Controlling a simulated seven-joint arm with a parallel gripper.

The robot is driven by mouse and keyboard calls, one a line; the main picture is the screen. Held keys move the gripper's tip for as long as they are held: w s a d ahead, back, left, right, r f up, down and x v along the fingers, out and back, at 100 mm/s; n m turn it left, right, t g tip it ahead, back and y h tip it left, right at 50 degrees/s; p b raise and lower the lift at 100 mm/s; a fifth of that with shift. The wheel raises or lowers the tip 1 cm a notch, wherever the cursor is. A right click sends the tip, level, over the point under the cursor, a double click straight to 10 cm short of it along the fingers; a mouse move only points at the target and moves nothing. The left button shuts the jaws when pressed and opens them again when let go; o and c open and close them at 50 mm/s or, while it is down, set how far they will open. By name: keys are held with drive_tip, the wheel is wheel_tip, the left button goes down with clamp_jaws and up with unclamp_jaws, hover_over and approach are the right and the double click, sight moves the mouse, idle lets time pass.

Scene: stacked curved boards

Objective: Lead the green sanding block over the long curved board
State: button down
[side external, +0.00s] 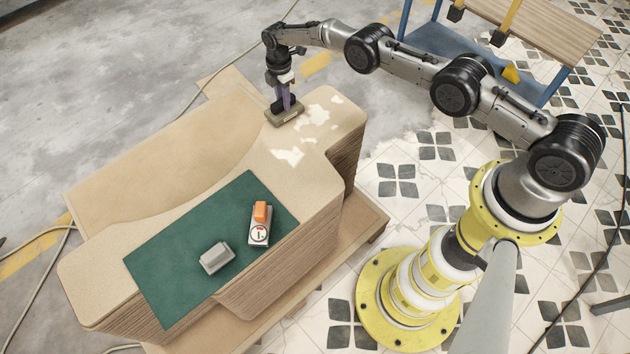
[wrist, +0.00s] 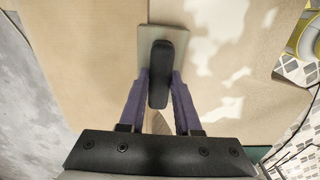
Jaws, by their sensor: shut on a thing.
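The long curved board (side external: 140,185) is the tan top of a stack of curved boards, with pale patches near its far right end. My gripper (side external: 287,101), with purple fingers, is at that far end. It is shut on the black handle of a sanding block (side external: 285,117), whose flat base looks dull grey-green and rests on or very near the board. In the wrist view the fingers (wrist: 160,92) flank the black handle, and the sanding block's base (wrist: 178,38) shows beyond it, with pale patches to the right. The block's underside is hidden.
A dark green mat (side external: 165,285) lies over the near part of the stack. On it are a grey block (side external: 216,258) and a white device with a dial and orange top (side external: 260,226). A blue-framed cart (side external: 430,58) stands behind my arm.

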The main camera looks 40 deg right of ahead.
sight(274, 107)
drive_tip(key=shift+s+a+f, duration=0.15)
drive_tip(key=shift+a+f, duration=0.05)
drive_tip(key=shift+a, duration=0.6)
drive_tip(key=shift+s+a+f, duration=0.1)
drive_tip(key=shift+a+f, duration=0.05)
drive_tip(key=shift+a, duration=0.9)
drive_tip(key=shift+s+a, duration=0.2)
drive_tip(key=shift+a, duration=1.25)
drive_tip(key=shift+s+a+r, duration=0.15)
drive_tip(key=shift+s+a, duration=0.2)
drive_tip(key=shift+a, duration=0.45)
drive_tip(key=shift+s+a+r, duration=0.15)
drive_tip(key=shift+s+a, duration=0.2)
drive_tip(key=shift+a, duration=0.45)
